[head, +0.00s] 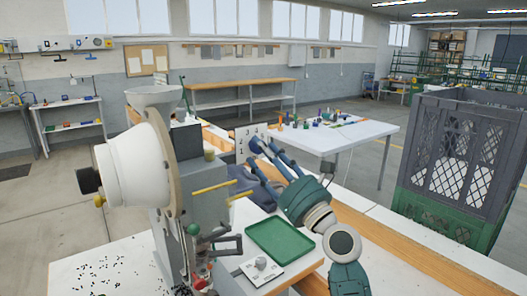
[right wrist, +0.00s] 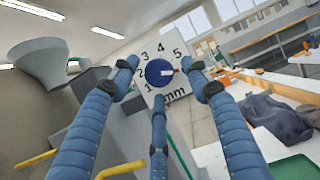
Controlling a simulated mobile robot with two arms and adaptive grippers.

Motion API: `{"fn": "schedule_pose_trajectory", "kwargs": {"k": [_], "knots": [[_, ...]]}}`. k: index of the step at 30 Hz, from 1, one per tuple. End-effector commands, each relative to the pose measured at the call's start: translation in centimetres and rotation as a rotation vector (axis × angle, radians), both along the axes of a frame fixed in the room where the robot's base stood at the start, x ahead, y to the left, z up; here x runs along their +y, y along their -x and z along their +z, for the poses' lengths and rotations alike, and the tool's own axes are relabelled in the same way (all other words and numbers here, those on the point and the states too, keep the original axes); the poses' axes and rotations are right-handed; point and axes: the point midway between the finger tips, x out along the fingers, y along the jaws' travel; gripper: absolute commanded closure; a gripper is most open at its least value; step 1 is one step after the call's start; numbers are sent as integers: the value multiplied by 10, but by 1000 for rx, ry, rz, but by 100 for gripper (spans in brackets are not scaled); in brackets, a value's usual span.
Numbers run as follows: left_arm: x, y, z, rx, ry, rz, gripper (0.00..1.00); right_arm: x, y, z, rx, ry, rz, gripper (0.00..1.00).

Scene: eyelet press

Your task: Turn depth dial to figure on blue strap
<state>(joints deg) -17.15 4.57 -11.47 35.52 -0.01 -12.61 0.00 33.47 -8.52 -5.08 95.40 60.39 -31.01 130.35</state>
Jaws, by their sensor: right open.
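The depth dial (right wrist: 161,77) is a round blue knob with a pale bar and a red mark towards its right side. It sits on a white plate (right wrist: 144,84) printed 1 to 5 and "mm"; the plate also shows, partly hidden, in the head view (head: 241,151). My right gripper (right wrist: 163,70) is open, its three blue fingers spread around the knob in the wrist view; contact cannot be told. It also shows in front of the plate in the head view (head: 264,154). I cannot make out a blue strap with a figure. My left gripper is out of view.
The grey press (head: 213,180) with a white round housing (head: 140,165) stands at left. A green tray (head: 272,237) lies below my right arm. Blue-grey cloth (right wrist: 270,118) lies beyond the press. A white table (head: 345,137) with small items and a dark crate (head: 455,150) stand at right.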

Motion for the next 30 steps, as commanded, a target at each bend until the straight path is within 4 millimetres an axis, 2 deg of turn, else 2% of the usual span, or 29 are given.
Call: {"fn": "schedule_pose_trajectory", "kwargs": {"k": [10, 16, 17, 23, 30], "knots": [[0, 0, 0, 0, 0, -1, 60, 2, -3, 1, 0, 0, -1, 55], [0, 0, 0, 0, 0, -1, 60, 2, -3, 1, 0, 0, -1, 95], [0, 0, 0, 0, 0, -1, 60, 2, -3, 1, 0, 0, -1, 96], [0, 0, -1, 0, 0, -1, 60, 1, -3, 0, -5, 8, -2, 96], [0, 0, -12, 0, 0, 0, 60, 0, -4, -2, -53, 74, -4, 96]]}}
